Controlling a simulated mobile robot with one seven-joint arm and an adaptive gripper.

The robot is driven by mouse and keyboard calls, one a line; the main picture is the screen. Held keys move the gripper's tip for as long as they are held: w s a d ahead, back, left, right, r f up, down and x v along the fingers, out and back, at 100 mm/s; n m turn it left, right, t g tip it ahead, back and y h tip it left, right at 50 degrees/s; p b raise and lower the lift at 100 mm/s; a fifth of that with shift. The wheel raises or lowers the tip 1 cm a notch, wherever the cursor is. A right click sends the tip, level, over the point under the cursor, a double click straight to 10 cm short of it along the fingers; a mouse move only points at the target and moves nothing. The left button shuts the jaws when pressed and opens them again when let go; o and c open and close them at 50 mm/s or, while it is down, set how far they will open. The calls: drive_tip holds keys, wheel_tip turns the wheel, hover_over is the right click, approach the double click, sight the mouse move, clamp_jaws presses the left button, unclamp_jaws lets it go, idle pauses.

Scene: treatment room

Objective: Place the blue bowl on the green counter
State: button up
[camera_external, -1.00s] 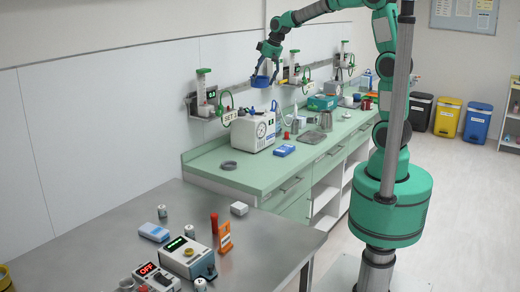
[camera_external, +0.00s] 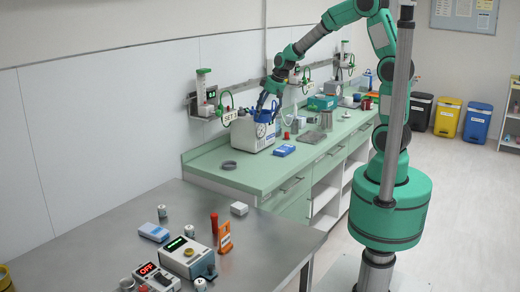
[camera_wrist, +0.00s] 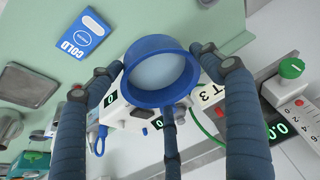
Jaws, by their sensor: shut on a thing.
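The blue bowl (camera_wrist: 160,96) is round with a pale inside. In the wrist view it sits between the dark fingers of my gripper (camera_wrist: 165,75), which is shut on it. In the external view my gripper (camera_external: 267,104) holds the bowl (camera_external: 262,116) at the top of the white box-shaped device. I cannot tell whether the bowl touches that device. The green counter (camera_external: 252,174) runs along the wall. Its surface also shows in the wrist view (camera_wrist: 185,22).
The white device (camera_external: 247,137) stands on the counter beneath the bowl. The near left part of the counter is mostly clear. A steel table (camera_external: 110,225) stands in front.

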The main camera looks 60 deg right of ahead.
drive_tip(key=s+a+f, duration=0.2)
drive_tip(key=s+f, duration=0.2)
drive_tip(key=f, duration=0.6)
drive_tip(key=shift+m, duration=0.6)
drive_tip(key=shift+w+a+r+p, duration=0.1)
drive_tip(key=shift+w+a+p, duration=0.2)
drive_tip(key=shift+w+a, duration=0.25)
drive_tip(key=shift+w+a+r+p, duration=0.1)
drive_tip(key=shift+w+a+p, duration=0.25)
drive_tip(key=shift+w, duration=0.45)
drive_tip(key=shift+w+a+p, duration=0.25)
drive_tip(key=shift+w+a, duration=0.2)
drive_tip(key=shift+w, duration=0.2)
